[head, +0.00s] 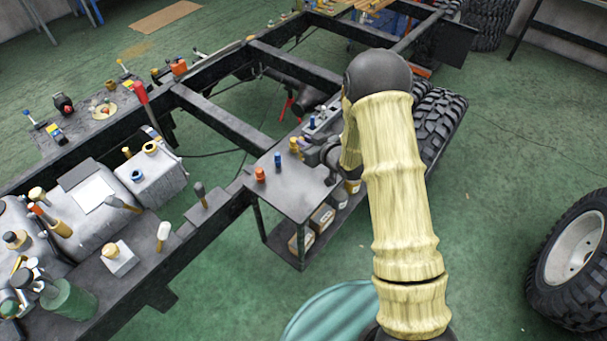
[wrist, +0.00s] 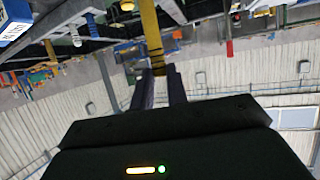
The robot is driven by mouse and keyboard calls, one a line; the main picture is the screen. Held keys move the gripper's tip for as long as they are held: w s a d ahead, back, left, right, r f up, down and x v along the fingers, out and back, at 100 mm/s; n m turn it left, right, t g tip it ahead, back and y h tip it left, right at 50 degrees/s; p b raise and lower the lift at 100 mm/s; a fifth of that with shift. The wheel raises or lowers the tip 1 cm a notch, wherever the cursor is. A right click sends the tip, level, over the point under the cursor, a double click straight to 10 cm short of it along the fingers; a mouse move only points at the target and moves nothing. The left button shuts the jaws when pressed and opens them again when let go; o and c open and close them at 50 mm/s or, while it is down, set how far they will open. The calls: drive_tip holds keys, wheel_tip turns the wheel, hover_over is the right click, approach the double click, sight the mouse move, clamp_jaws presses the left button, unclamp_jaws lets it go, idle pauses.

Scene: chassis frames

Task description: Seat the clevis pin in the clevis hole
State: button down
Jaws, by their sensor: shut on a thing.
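In the wrist view, the two dark fingers of my gripper (wrist: 160,82) are closed on a long yellow, rod-like piece, which I take to be the clevis pin (wrist: 151,35). It runs up from between the fingertips to the top edge of the picture. In the head view, my pale ribbed arm covers much of the right centre, and my fingertips and the pin cannot be made out. I cannot identify the clevis hole in either view, so how the pin stands to it cannot be told.
A grey cart (head: 285,195) stands beside the black chassis frame (head: 225,122), with small orange (head: 260,174) and blue (head: 278,160) pieces on top. Tools and parts crowd the frame at left. A wheel (head: 570,262) lies at right.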

wheel_tip(320, 180, down, 6)
drive_tip(key=shift+w+a+r+p, duration=0.1)
drive_tip(key=shift+p, duration=0.45)
drive_tip(key=shift+f+p, duration=0.45)
drive_tip(key=shift+f, duration=1.65)
drive_tip(key=shift+f, duration=0.2)
drive_tip(key=c, duration=1.4)
unclamp_jaws()
